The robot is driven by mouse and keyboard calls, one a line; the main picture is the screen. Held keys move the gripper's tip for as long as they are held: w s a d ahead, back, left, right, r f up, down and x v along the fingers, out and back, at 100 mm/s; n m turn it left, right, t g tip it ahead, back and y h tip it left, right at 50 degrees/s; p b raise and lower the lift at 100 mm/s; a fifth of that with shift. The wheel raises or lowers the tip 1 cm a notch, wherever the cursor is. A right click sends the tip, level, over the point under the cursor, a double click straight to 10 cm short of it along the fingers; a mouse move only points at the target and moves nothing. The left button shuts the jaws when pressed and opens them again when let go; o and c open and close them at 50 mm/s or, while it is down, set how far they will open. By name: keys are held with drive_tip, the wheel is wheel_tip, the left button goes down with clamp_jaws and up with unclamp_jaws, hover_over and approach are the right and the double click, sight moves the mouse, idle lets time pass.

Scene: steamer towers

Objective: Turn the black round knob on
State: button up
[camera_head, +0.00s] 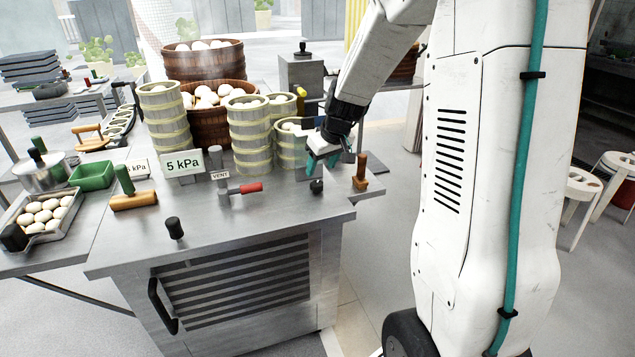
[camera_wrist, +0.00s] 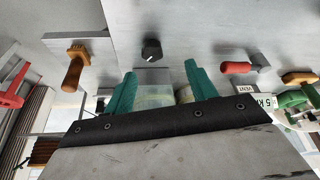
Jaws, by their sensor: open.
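A small black round knob (camera_head: 316,186) sits on the steel counter top, near its front right. In the wrist view the black knob (camera_wrist: 152,49) shows a small light mark on its face and lies just beyond the space between my fingertips. My gripper (camera_head: 322,164) is open and points down, with its teal fingers above and slightly behind the knob in the head view. In the wrist view my gripper (camera_wrist: 160,70) has its fingers apart and nothing between them. I see no contact between the fingers and the knob.
A wooden-handled lever (camera_head: 360,172) stands right of the knob; a red-handled vent lever (camera_head: 250,188) is to its left. Steamer towers (camera_head: 250,135) stand close behind. Another black knob (camera_head: 174,228) is at the front left. The counter front between is clear.

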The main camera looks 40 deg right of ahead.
sight(318, 184)
drive_tip(key=x, duration=0.3)
drive_tip(key=d+x, duration=0.1)
drive_tip(key=x, duration=0.5)
drive_tip(key=shift+w+d, duration=0.2)
drive_tip(key=shift+d, duration=0.1)
drive_tip(key=c, duration=1)
